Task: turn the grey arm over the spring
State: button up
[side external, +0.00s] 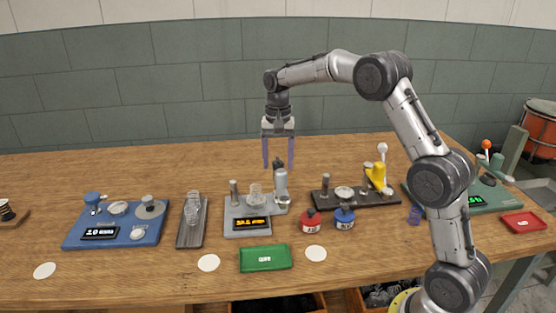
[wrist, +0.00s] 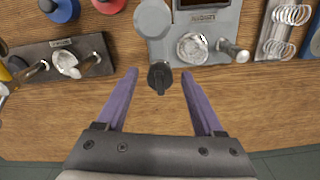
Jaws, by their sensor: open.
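The grey station (side external: 236,211) with a lit orange display stands mid-table, below my gripper. Its grey arm (side external: 281,186) is at the right end, a stout grey piece with a dark knob on top; in the wrist view the arm (wrist: 153,20) has its black knob (wrist: 160,76) towards me. The pale coiled spring (side external: 256,189) sits left of the arm; the spring (wrist: 192,48) is to the arm's right in the wrist view. The arm is beside the spring, not over it. My gripper (side external: 278,158) is open and empty above the knob, its purple fingers (wrist: 160,80) either side of it.
A metal post (side external: 234,192) stands left of the spring. A dark plate with a yellow lever (side external: 376,177) is at right. Red (side external: 310,222) and blue (side external: 345,218) pots and a green tray (side external: 265,258) are in front. A slim tray of springs (side external: 181,232) and blue machine (side external: 75,232) are left.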

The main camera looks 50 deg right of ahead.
grip_shut()
dwell(0.3)
dwell(1.1)
